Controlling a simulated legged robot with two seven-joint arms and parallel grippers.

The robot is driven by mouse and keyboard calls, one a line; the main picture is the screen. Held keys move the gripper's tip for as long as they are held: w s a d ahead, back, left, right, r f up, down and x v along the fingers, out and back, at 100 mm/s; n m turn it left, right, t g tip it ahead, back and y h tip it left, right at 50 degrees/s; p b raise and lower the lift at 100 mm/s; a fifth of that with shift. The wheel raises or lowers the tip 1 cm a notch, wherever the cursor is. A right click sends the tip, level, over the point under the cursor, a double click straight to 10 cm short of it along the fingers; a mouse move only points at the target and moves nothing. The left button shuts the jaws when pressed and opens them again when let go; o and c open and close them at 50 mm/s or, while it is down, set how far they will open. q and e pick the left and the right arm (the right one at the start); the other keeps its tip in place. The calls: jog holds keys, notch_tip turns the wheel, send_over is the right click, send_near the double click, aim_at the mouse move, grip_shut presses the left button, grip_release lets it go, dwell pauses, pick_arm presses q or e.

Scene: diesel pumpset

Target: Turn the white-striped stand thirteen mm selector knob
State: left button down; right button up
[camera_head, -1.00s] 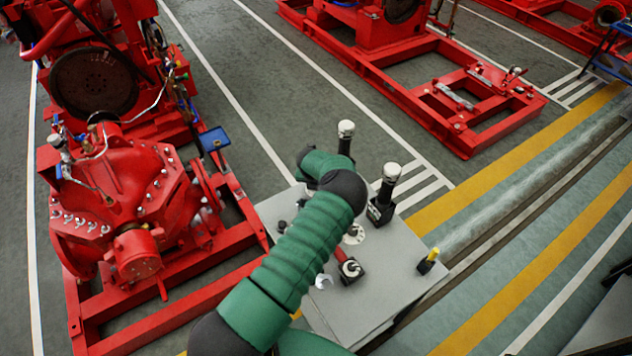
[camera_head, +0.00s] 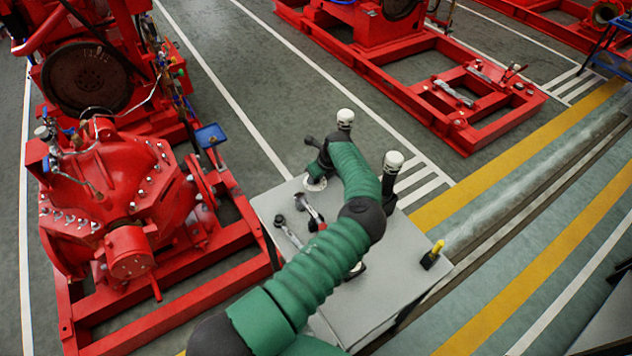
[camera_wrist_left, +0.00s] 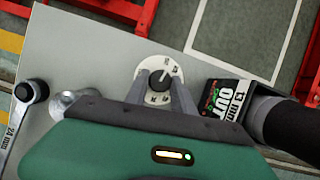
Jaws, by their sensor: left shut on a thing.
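The selector knob (camera_wrist_left: 159,84) is black, on a round white dial (camera_wrist_left: 172,68) with printed marks. A pale line on it points to the upper right. In the left wrist view, the two grey fingers of my left gripper (camera_wrist_left: 157,94) are shut on the knob from either side. Just right of it stands a black block labelled "13 mm OUT" (camera_wrist_left: 226,102). In the head view, the white dial (camera_head: 316,184) peeks out under my left gripper (camera_head: 318,168) near the table's far corner; my arm hides the knob there. My right gripper is not in view.
Black handles with white tops (camera_head: 345,119) (camera_head: 392,162) rise from the grey table (camera_head: 385,285). Wrenches (camera_head: 287,232) lie left of my arm, and a yellow-topped block (camera_head: 432,255) stands at the right edge. A red pump (camera_head: 120,200) is to the left.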

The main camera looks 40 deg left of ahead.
pick_arm(q)
jog(key=shift+w+r+n+b, duration=0.15)
jog(key=shift+w+n+b, duration=0.1)
jog(key=shift+n+b, duration=0.45)
jog(key=c, duration=1.3)
grip_release()
jog(key=shift+c, duration=0.2)
jog(key=shift+o, duration=1.4)
jog(key=v, duration=1.6)
jog(key=shift+w+d+r+g, duration=0.2)
jog(key=shift+w+g, duration=0.1)
jog(key=shift+w, duration=0.05)
jog(key=shift+s+f, duration=0.1)
